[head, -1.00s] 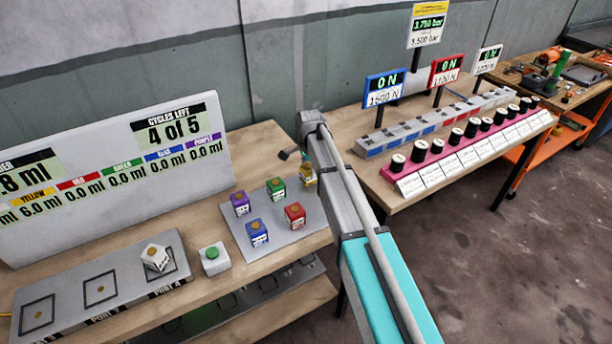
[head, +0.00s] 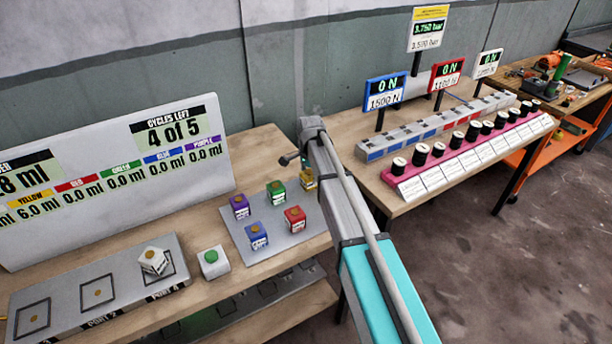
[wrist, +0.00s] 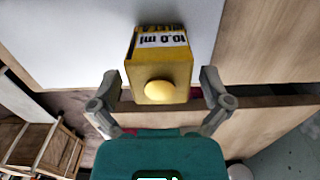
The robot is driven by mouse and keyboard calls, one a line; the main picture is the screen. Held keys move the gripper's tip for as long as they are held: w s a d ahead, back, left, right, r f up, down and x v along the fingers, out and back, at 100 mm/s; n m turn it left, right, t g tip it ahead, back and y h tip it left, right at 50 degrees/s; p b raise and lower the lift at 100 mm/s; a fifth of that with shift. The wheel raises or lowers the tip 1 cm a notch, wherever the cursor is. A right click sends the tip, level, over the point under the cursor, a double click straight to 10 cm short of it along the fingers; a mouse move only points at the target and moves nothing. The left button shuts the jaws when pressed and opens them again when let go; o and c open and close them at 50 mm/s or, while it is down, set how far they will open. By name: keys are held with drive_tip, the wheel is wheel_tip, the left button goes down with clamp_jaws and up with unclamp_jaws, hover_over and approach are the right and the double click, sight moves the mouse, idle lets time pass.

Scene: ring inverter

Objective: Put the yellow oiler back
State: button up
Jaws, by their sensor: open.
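The yellow oiler (wrist: 172,72) is a small box with a round yellow knob and a label reading 10.0 ml in the wrist view. It stands at the right end of the grey plate (head: 283,236) in the head view, where the oiler (head: 308,181) is partly hidden by my arm. My gripper (wrist: 162,85) is open, with one finger on each side of the oiler's knob end and a gap showing on both sides. My gripper's fingers are hidden behind my arm in the head view.
Purple (head: 239,207), green (head: 276,193), blue (head: 256,236) and red (head: 295,219) oilers stand on the same plate. A white oiler (head: 153,260) sits tilted on the port panel (head: 65,299). A green-button box (head: 213,262) stands between panel and plate.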

sight(312, 175)
drive_tip(key=shift+r, duration=0.1)
idle(0.3)
wheel_tip(312, 175, up, 12)
drive_tip(key=p, duration=1.2)
idle(0.9)
drive_tip(key=s+d+n, duration=1.1)
drive_tip(key=s+d, duration=1)
drive_tip(key=s, duration=0.4)
drive_tip(key=shift+s+d, duration=0.4)
